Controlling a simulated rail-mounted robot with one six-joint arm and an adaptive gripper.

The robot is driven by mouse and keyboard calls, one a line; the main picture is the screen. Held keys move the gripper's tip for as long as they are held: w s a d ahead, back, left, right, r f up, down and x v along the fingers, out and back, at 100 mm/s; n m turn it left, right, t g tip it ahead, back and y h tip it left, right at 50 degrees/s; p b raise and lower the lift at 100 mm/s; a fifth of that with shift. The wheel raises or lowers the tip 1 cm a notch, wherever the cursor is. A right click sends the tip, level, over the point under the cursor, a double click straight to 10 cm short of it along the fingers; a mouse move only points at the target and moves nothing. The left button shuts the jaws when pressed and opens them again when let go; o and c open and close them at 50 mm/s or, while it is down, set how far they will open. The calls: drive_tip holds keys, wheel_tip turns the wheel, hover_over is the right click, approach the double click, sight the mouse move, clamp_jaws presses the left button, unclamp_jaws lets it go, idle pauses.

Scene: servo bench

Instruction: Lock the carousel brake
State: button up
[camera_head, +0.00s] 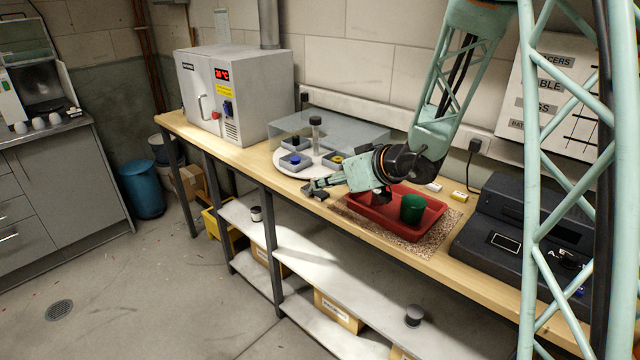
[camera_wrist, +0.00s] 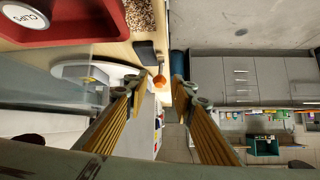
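The carousel (camera_head: 288,170) is a white round disc on the bench with several grey trays and a central post (camera_head: 316,135). Its pale rim also shows in the wrist view (camera_wrist: 144,125). At its front edge is a small dark block (camera_head: 319,194), which I take to be the brake. In the wrist view a dark block (camera_wrist: 144,50) has an arm ending in an orange knob (camera_wrist: 159,81). My gripper (camera_head: 317,184) is low beside the block. In the wrist view its fingers (camera_wrist: 157,88) are apart and empty, with the knob appearing between their tips; contact cannot be told.
A red tray (camera_head: 372,216) with a green cup (camera_head: 412,208) stands right of my gripper on a speckled mat (camera_head: 440,232). A grey oven (camera_head: 240,95) is at left, a dark device (camera_head: 520,235) at right.

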drive_tip(key=shift+v, duration=2.4)
drive_tip(key=s+a+r+g, duration=0.2)
drive_tip(key=s+a+r, duration=0.15)
drive_tip(key=s, duration=0.55)
drive_tip(key=s+a+r+g+y, duration=0.1)
drive_tip(key=s+a+r, duration=0.1)
drive_tip(key=s+r, duration=0.45)
drive_tip(key=s+a+r+g, duration=0.2)
drive_tip(key=s+a+r, duration=0.1)
drive_tip(key=s, duration=0.8)
drive_tip(key=s+d+r+m+h, duration=0.1)
drive_tip(key=s+d+m+h, duration=0.2)
drive_tip(key=s+d, duration=0.6)
drive_tip(key=s+d+r+m+h, duration=0.1)
drive_tip(key=s+d+m+h, duration=0.2)
drive_tip(key=s+d, duration=0.5)
drive_tip(key=shift+s+d+h+p, duration=0.4)
drive_tip(key=shift+s+h, duration=0.4)
drive_tip(key=shift+s, duration=2.2)
